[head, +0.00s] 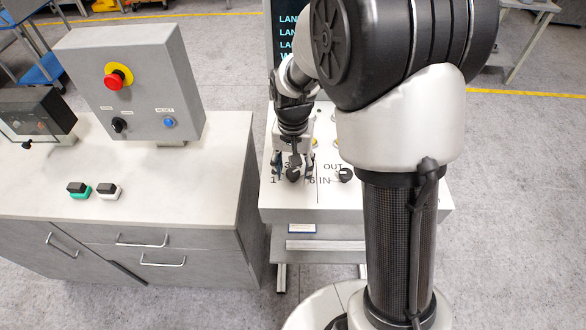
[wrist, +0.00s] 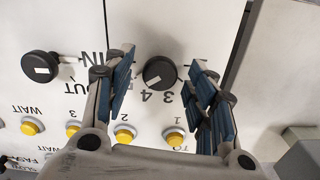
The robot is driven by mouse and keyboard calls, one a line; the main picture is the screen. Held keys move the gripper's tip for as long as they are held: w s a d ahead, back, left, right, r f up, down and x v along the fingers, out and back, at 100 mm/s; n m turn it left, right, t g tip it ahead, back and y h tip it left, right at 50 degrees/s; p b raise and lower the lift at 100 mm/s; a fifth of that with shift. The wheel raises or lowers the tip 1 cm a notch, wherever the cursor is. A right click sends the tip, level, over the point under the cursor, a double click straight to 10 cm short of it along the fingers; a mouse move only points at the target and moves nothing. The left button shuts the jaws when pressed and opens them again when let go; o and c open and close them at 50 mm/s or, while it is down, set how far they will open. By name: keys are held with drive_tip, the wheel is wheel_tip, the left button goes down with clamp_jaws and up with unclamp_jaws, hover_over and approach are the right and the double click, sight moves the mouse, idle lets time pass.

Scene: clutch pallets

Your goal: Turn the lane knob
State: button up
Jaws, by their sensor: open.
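The lane knob (wrist: 160,72) is a round black knob with a pale mark, on a white panel with printed numbers around it. In the wrist view it sits between the tips of my open gripper (wrist: 163,64), whose blue-padded fingers stand on either side of it. I see a gap on both sides, so nothing is held. In the head view my gripper (head: 291,163) points down over the lane knob (head: 293,175), partly hiding it and its numbers.
A second black knob (wrist: 40,66), marked IN and OUT, is beside the lane knob. Several yellow buttons (wrist: 125,134) line the panel. A dark screen (head: 284,60) stands behind. Left is a bench (head: 215,185) with a grey control box (head: 142,85) bearing a red emergency button (head: 113,82).

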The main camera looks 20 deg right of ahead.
drive_tip(key=c, duration=1.1)
